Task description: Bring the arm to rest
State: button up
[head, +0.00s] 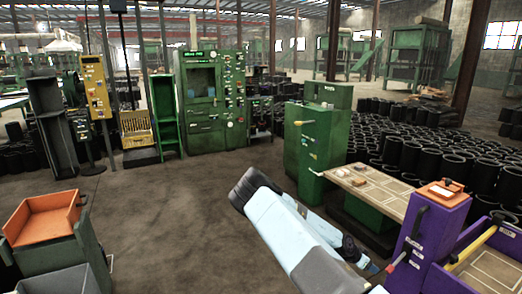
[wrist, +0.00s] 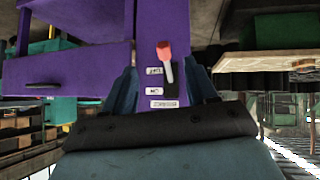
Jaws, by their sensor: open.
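My arm (head: 300,238) reaches up from the bottom of the head view, bends at a black joint and runs down to the right. My gripper (head: 372,268) is beside the purple cabinet (head: 432,225), partly hidden by the arm. In the wrist view its two blue fingers stand apart on either side of the gripper's middle (wrist: 162,72), with nothing visibly held. A lever with a red knob (wrist: 164,50) shows between or beyond the fingers; I cannot tell whether they touch it. The lever also shows in the head view (head: 396,261), just right of the gripper.
A workbench (head: 368,188) and a green cabinet (head: 312,150) stand behind the arm. Stacks of black sleeves (head: 420,150) fill the right. An orange tray (head: 42,215) is at left. The middle floor is clear.

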jog(key=s+a+r+n+y, duration=0.2)
jog(key=a+r+y, duration=0.5)
jog(key=a+r, duration=0.75)
jog(key=s+a+r+n+y, duration=0.2)
jog(key=s+r, duration=0.1)
jog(key=r, duration=0.7)
jog(key=s+a+r+n+y, duration=0.15)
jog(key=s+r, duration=0.25)
jog(key=r, duration=0.7)
jog(key=s+a+r+n+t, duration=0.1)
jog(key=s+r+n, duration=0.3)
jog(key=s+r, duration=0.5)
jog(key=s+a+r+n+t+h, duration=0.1)
jog(key=s+r+n, duration=0.3)
jog(key=s+r, duration=0.6)
jog(key=s+a+t, duration=0.1)
jog(key=s, duration=0.6)
jog(key=shift+t, duration=0.3)
